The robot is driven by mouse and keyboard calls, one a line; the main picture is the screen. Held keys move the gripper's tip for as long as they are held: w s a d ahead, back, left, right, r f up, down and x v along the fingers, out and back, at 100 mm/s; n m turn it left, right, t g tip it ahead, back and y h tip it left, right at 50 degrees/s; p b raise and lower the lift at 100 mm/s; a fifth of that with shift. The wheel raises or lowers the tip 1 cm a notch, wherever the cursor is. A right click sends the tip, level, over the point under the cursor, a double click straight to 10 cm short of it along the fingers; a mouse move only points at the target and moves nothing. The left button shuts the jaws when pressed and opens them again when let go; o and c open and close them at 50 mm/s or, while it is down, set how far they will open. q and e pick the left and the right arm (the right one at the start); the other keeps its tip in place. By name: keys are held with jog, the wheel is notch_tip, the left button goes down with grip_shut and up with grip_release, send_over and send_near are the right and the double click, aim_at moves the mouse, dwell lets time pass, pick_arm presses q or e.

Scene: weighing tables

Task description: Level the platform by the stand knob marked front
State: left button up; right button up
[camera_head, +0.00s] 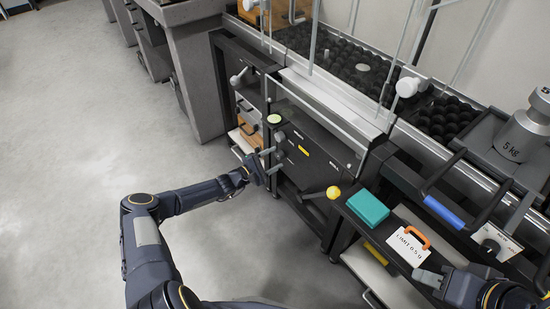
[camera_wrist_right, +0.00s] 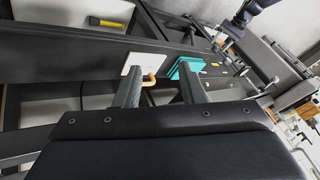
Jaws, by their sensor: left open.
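My left gripper (camera_head: 268,166) is open at the side of a dark stand (camera_head: 318,165), close to small grey knob-like parts (camera_head: 281,137) on its face. I cannot read which knob is marked front, and the gripper covers part of that area. A pale green round disc (camera_head: 274,119) sits above these parts. A platform with black balls (camera_head: 335,52) lies behind the stand; its tilt cannot be judged. My right gripper (camera_head: 430,278) is at the lower right. In the right wrist view its two fingers (camera_wrist_right: 160,90) are apart, with nothing visibly held.
A yellow ball knob (camera_head: 333,192), a teal block (camera_head: 367,208) and a white card with an orange handle (camera_head: 409,245) are along the front ledge. A 5 kg weight (camera_head: 520,135) stands at right. A blue-handled bar (camera_head: 444,212) sticks out there. The left floor is clear.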

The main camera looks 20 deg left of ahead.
pick_arm(q)
jog(key=p+v, duration=0.1)
jog(key=v, duration=0.5)
jog(key=shift+s+a+p, duration=0.2)
jog(key=shift+s+p, duration=0.1)
jog(key=shift+p, duration=0.05)
